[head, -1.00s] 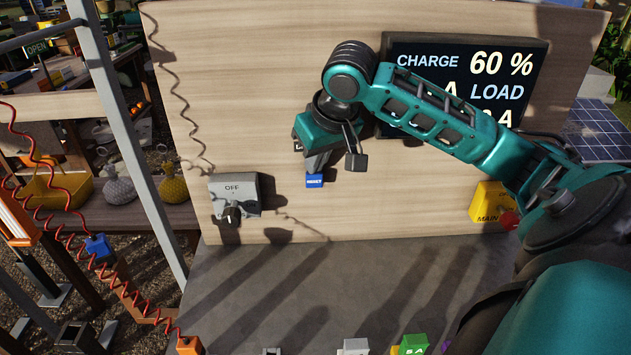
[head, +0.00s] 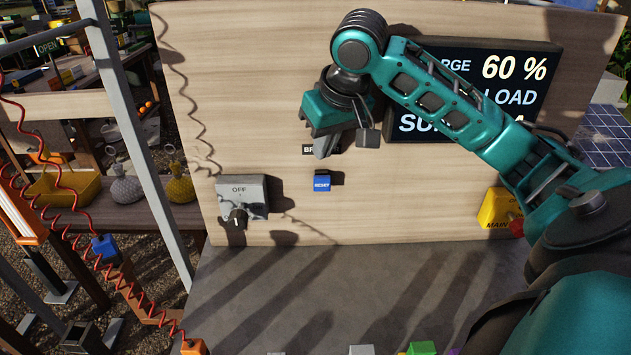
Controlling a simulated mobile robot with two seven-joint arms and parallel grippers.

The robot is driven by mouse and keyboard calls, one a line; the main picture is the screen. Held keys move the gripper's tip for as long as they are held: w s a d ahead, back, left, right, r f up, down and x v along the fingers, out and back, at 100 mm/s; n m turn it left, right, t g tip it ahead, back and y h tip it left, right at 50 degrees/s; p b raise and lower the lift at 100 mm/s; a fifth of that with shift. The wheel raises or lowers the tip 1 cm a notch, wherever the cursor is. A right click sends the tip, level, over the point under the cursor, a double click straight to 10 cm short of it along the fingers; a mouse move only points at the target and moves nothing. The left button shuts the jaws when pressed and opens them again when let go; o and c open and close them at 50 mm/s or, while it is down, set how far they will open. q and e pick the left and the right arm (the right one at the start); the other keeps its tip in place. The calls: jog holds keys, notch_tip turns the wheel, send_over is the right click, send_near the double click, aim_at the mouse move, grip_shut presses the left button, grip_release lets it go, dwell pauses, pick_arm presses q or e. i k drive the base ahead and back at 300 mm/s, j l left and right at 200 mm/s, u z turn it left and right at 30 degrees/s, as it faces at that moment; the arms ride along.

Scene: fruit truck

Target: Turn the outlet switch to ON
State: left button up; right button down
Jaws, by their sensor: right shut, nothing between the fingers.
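The outlet switch is a grey box (head: 256,192) low on the left of the wooden panel. It has an OFF label at its top and a dark knob (head: 236,216) at its lower front. A light mark on the knob points roughly up toward OFF; any ON label is too small or shaded to read. My right gripper (head: 326,149) is shut and empty, up and to the right of the switch and apart from it. It hangs just above the blue RESET button (head: 322,182) and partly covers a black label. My left gripper is out of view.
A dark display (head: 520,75) reading 60 % is partly hidden by my right arm. A yellow MAIN box (head: 493,208) with a red knob is at the right. Coiled red cables hang at the left. The grey counter (head: 330,290) below the panel is mostly clear.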

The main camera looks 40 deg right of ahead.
aim_at(238, 220)
jog(key=k+j, duration=0.75)
jog(key=j, duration=0.2)
